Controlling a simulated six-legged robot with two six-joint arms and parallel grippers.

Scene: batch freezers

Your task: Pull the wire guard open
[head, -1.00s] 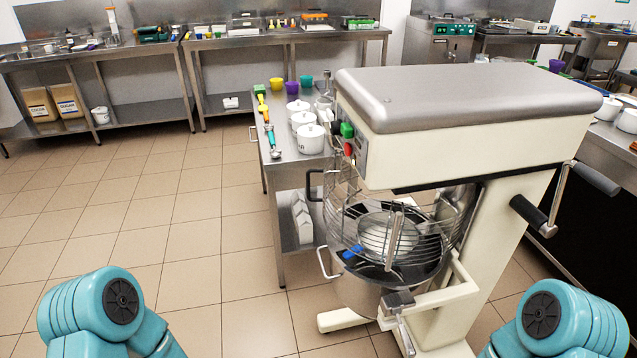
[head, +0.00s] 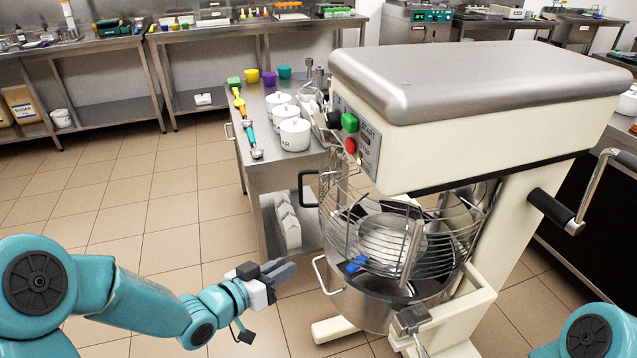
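The stand mixer (head: 480,95) is cream with a grey top. Its wire guard (head: 437,262) curves around the space between the mixer head and the steel bowl (head: 360,308). A black loop handle (head: 301,190) sticks out on the guard's left side. My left gripper (head: 280,269) has grey fingers pointing right. It is below and left of the handle, apart from guard and bowl, and holds nothing that I can see. The finger gap is unclear. My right gripper is out of view; only part of that arm shows at the bottom right.
A steel table (head: 262,178) with white pots (head: 295,134) and scoops stands behind and left of the mixer. A bowl handle (head: 320,275) juts out left, close to my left gripper. A crank (head: 550,208) is on the mixer's right. The tiled floor at left is open.

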